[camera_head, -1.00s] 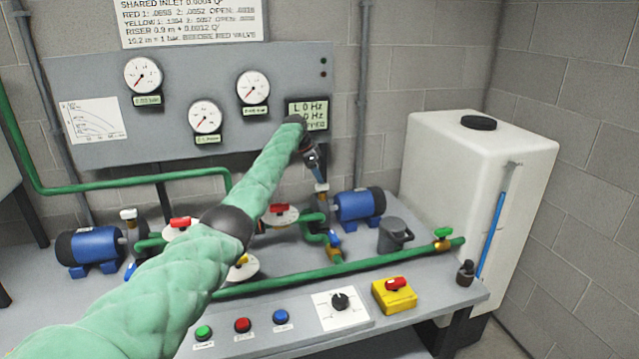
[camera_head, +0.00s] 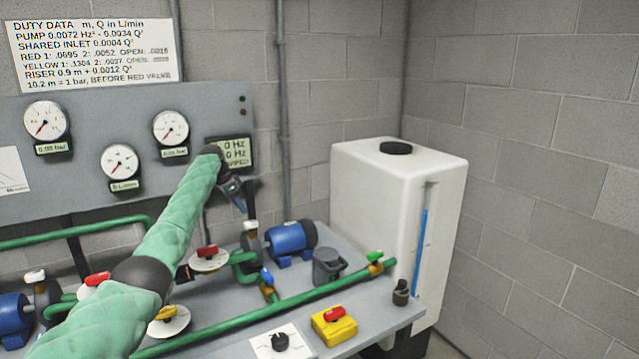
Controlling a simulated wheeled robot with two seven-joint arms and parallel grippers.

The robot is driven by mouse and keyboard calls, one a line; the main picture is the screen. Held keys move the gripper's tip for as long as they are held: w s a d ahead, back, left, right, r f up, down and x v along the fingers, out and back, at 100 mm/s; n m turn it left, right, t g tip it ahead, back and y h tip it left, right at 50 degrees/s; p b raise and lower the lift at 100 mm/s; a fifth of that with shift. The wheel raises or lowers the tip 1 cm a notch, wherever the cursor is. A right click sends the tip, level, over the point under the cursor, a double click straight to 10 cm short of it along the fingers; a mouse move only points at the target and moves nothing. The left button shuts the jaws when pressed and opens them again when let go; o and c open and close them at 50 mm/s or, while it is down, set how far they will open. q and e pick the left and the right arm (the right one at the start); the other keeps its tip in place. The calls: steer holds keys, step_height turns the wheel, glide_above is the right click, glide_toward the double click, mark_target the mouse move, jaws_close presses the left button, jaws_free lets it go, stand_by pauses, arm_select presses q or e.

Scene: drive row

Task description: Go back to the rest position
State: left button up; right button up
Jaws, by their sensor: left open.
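My left arm, in a green quilted sleeve, reaches in from the lower left of the head view. My left gripper (camera_head: 240,200) is at its far end, pointing down and to the right, in front of the panel's lower edge and just below the display (camera_head: 236,152). It looks small and dark; its jaws are open and I see nothing held between them. A blue motor (camera_head: 291,238) is below and to the right of it. My right gripper is not in view.
A white tank (camera_head: 378,190) stands to the right. The gauge panel (camera_head: 85,110) is behind my arm. Floor shows at lower right.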

arm_select(q)
steer(key=d+r+n+t+y, duration=0.3)
steer(key=r+n+t, duration=0.15)
steer(key=r, duration=1.35)
steer(key=s+d+r+n+t, duration=0.2)
steer(key=s+d+r+t, duration=0.1)
steer(key=s+d+r, duration=0.4)
steer(key=s+d+f, duration=0.5)
steer(key=s+f, duration=0.6)
steer(key=s, duration=0.2)
steer(key=s+d+f, duration=0.4)
steer(key=s+f, duration=0.7)
steer(key=s, duration=0.1)
steer(key=s+f+g, duration=0.2)
steer(key=s+f, duration=1)
steer(key=s, duration=0.3)
steer(key=s+d+f+n+g, duration=0.1)
steer(key=s+f+g, duration=0.2)
steer(key=s+f, duration=1)
steer(key=s+d+f+n+g+h, duration=0.1)
steer(key=s+f+g, duration=0.2)
steer(key=s+f, duration=0.9)
steer(key=s, duration=0.7)
steer(key=shift+s+d+f, duration=0.2)
